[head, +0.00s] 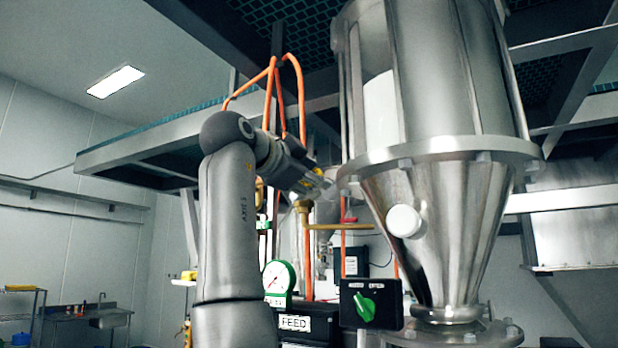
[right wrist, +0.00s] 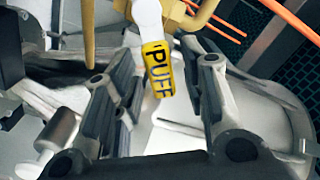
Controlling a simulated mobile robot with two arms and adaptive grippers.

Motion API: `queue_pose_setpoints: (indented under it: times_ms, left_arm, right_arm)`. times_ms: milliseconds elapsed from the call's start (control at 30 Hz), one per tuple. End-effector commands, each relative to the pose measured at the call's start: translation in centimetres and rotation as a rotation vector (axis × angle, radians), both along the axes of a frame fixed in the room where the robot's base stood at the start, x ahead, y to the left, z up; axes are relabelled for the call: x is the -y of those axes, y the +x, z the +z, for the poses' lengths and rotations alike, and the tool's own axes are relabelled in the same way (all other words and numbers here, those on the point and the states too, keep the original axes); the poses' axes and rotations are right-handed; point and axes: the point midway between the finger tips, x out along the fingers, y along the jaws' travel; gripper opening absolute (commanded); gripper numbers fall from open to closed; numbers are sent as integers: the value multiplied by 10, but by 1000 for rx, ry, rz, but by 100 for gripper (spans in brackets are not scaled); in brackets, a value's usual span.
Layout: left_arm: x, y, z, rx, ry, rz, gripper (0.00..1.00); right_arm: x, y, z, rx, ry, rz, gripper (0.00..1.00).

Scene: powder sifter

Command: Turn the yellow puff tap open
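The yellow puff tap handle (right wrist: 158,72), lettered PUFF, hangs from a white rounded part in the right wrist view. My right gripper (right wrist: 165,95) is open, with one finger on each side of the handle and visible gaps between. In the head view my right gripper (head: 322,182) is raised by the brass pipe (head: 340,226), left of the steel hopper cone. A small yellow patch (head: 318,171) shows at its fingers; the tap body there is mostly hidden. My left gripper is in neither view.
The steel hopper (head: 440,220) stands close on the right of the gripper. Orange hoses (head: 281,95) hang behind the arm. A green-rimmed gauge (head: 277,280), a FEED label (head: 294,323) and a black switch box with a green knob (head: 365,305) sit below.

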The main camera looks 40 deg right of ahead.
Motion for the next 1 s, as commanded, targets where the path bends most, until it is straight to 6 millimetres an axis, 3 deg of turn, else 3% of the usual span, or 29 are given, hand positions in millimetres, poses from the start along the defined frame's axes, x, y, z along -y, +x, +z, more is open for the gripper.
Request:
queue_pose_setpoints:
  times_ms: [367,800,1000]
  left_arm:
    - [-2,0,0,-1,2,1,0]
    - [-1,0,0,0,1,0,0]
    - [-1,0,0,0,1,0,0]
  right_arm:
    - [-8,-2,2,4,-3,2,41]
    - [-90,-25,1,3,-3,3,41]
    - [-112,-32,1,2,-2,0,41]
